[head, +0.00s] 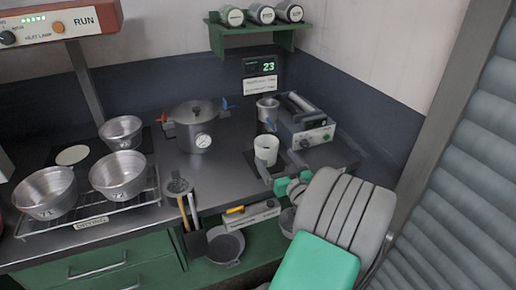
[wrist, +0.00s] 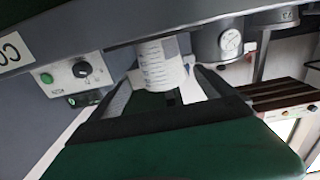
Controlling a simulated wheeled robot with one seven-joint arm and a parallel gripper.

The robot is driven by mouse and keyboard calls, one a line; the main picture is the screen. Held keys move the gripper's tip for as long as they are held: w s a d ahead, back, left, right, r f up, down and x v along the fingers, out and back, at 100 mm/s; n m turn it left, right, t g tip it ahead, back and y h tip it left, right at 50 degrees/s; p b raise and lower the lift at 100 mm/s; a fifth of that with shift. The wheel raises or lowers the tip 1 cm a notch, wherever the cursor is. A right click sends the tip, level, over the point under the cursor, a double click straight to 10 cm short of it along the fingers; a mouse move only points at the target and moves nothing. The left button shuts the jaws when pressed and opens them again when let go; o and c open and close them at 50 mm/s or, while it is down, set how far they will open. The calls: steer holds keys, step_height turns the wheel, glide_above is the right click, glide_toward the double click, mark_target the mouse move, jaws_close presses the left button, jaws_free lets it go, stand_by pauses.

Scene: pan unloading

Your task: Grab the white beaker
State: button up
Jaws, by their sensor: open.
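The white beaker (head: 266,152) stands upright on the dark counter, in front of a grey instrument box. In the wrist view the beaker (wrist: 160,66) shows with its graduation marks, upside down in the picture, between the two finger ends. My gripper (head: 277,166) reaches toward it from the lower right in the head view. The gripper (wrist: 163,78) is open, with one finger on each side of the beaker; a gap shows on the left. I cannot tell whether the right finger touches it. The beaker's lower part is partly hidden by the fingers in the head view.
A metal cup (head: 267,110) stands behind the beaker, and the instrument box (head: 303,125) is close on the right. A lidded pot with a gauge (head: 195,128) stands to the left. Several steel bowls sit on a rack farther left. A utensil holder (head: 178,187) is at the front edge.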

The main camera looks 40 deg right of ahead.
mark_target(262, 141)
steer(key=x, duration=0.2)
steer(key=p+x, duration=0.1)
steer(key=x, duration=0.2)
steer(key=p+x, duration=0.1)
steer(key=x, duration=0.1)
steer(key=shift+w+a+r, duration=0.15)
steer(key=shift+w+r, duration=0.1)
steer(key=shift+s, duration=0.1)
steer(key=c, duration=1.6)
